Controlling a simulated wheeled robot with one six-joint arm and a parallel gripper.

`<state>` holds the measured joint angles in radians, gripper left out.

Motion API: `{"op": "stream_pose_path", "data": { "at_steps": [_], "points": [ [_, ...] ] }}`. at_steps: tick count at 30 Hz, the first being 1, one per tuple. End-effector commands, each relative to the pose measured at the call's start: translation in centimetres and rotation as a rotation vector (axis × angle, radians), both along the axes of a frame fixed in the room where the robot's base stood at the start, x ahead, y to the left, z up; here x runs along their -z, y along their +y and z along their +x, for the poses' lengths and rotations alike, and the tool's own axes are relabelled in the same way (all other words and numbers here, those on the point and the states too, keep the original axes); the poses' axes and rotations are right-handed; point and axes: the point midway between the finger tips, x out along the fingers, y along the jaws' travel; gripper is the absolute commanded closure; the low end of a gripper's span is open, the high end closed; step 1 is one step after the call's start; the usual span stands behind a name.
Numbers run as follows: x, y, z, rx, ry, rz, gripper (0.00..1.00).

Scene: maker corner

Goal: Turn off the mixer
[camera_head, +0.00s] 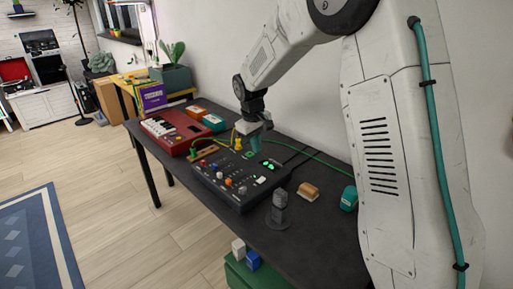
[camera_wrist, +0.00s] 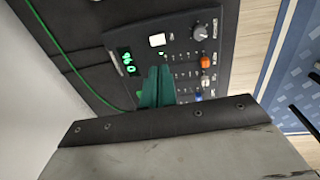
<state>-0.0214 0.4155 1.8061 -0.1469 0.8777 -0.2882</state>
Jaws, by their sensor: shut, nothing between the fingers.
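The mixer (camera_head: 236,200) is a black box with knobs and a green lit display (camera_head: 269,165), on the dark table. In the wrist view its panel (camera_wrist: 178,24) shows green digits (camera_wrist: 128,62), a white rectangular button (camera_wrist: 157,40), a small green light by the fingertips, and a grey knob (camera_wrist: 201,32), an orange knob (camera_wrist: 205,62) and a blue knob (camera_wrist: 198,96). My gripper (camera_head: 264,146) is over the far part of the mixer. Its green fingers (camera_wrist: 159,69) are shut and empty, tips near the white button. Contact with the panel cannot be told. The fingers hide part of the panel.
A red keyboard unit (camera_head: 166,141) and orange and teal boxes stand left of the mixer. A grey microphone-like object (camera_head: 279,205), a tan block (camera_head: 308,191) and a teal object (camera_head: 349,198) stand right. Green cables cross the table. The wall is close behind.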

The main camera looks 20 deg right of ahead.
Motion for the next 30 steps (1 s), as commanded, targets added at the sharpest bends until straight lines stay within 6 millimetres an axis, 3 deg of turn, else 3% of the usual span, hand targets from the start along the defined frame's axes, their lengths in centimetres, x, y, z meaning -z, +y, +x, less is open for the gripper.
{"op": "stream_pose_path", "data": {
  "at_steps": [8, 17, 23, 30],
  "points": [
    [-0.4, -1.6, 0.6, 0.005, 0.003, 0.0, 1.0],
    [0.1, -1.5, 0.6, 0.003, 0.004, 0.0, 1.0],
    [2.9, -1.8, 0.7, 0.003, 0.006, 0.0, 1.0],
    [8.2, -2.3, 0.9, 0.002, 0.007, 0.0, 1.0]
  ]
}}
